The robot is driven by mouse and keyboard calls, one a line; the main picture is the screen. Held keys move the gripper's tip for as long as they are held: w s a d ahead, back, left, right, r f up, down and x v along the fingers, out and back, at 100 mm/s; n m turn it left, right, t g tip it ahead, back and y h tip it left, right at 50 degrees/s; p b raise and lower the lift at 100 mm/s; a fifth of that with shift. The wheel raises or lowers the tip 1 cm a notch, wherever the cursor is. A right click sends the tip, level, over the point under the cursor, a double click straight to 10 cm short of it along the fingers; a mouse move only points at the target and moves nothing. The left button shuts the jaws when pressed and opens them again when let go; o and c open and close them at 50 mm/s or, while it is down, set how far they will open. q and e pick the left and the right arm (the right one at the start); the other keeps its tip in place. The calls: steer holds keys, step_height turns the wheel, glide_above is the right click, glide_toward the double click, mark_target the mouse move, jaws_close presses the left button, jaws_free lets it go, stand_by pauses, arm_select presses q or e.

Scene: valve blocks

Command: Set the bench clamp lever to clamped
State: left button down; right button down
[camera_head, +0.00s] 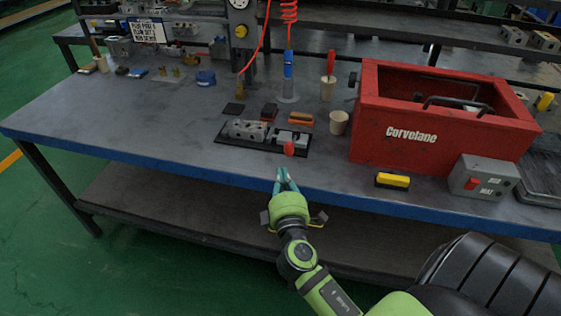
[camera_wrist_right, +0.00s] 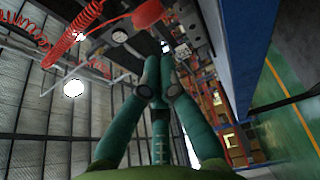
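The bench clamp (camera_head: 291,137) is a small grey device on a dark base plate (camera_head: 228,143) near the bench's front edge. Its lever has a red end (camera_head: 289,149) that points to the front; whether it stands clamped or not I cannot tell. My right gripper (camera_head: 283,174) is in front of the bench edge, just short of the red end and apart from it. In the right wrist view its fingertips (camera_wrist_right: 160,68) come together with nothing seen between them. A red rounded part (camera_wrist_right: 151,13), probably the lever end, shows beyond them. My left gripper is not in view.
A grey valve block (camera_head: 247,130) lies left of the clamp. A beige cup (camera_head: 338,123) stands behind. The bench's left front is clear.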

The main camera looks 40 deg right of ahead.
mark_target(287, 152)
steer(key=p+x, duration=0.1)
steer(key=x, duration=0.8)
steer(key=shift+w+f, duration=0.1)
steer(key=shift+w, duration=0.05)
steer(key=shift+d, duration=0.1)
steer(key=shift+s+d, duration=0.35)
steer(key=shift+s, duration=0.2)
steer(key=shift+s+d, duration=0.3)
steer(key=shift+s, duration=0.25)
steer(key=shift+s+d, duration=1.1)
steer(key=shift+d, duration=0.2)
steer(key=shift+d, duration=0.1)
